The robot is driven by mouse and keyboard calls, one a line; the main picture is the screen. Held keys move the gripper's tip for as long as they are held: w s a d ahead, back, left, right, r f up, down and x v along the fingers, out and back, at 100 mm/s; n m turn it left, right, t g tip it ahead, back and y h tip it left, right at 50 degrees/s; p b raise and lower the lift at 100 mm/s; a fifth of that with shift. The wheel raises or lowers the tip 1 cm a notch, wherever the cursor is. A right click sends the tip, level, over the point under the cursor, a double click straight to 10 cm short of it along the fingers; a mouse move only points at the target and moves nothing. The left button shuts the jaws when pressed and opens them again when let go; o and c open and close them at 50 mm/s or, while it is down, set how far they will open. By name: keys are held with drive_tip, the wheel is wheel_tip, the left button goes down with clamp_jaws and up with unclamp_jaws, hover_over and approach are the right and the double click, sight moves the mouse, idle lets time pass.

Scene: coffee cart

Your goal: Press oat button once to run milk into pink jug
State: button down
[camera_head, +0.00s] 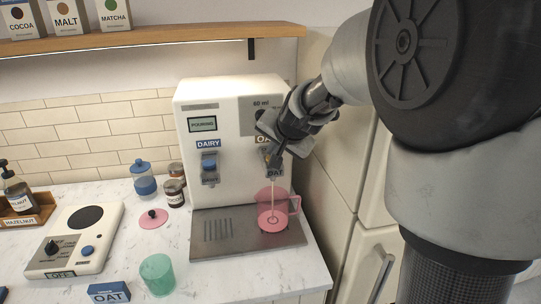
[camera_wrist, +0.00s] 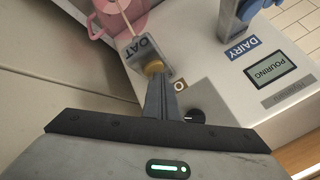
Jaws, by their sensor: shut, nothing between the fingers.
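The white milk dispenser (camera_head: 235,105) stands on the counter, and its display (camera_head: 203,124) reads POURING. The pink jug (camera_head: 268,212) stands upright on the drip tray under the oat spout, with its handle to the right. A thin pale stream runs down into it; the jug also shows at the top of the wrist view (camera_wrist: 118,16). My gripper (camera_head: 272,160) is shut and empty, its fingertips at the oat outlet.
The dairy outlet (camera_head: 209,166) with its blue button is left of the oat one. A cabinet (camera_head: 325,150) stands close on the right.

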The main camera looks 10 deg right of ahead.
drive_tip(key=shift+r+p, duration=0.6)
drive_tip(key=shift+r, duration=0.2)
drive_tip(key=shift+r, duration=0.1)
wheel_tip(320, 180, up, 5)
drive_tip(key=p, duration=0.4)
drive_tip(key=s+n+g+h, duration=0.1)
drive_tip(key=s+n+g, duration=0.2)
drive_tip(key=s, duration=2.9)
drive_tip(key=n, duration=0.4)
drive_tip(key=shift+s+r+n+g, duration=0.3)
drive_tip(key=shift+r+n, duration=0.05)
drive_tip(key=shift+n, duration=0.05)
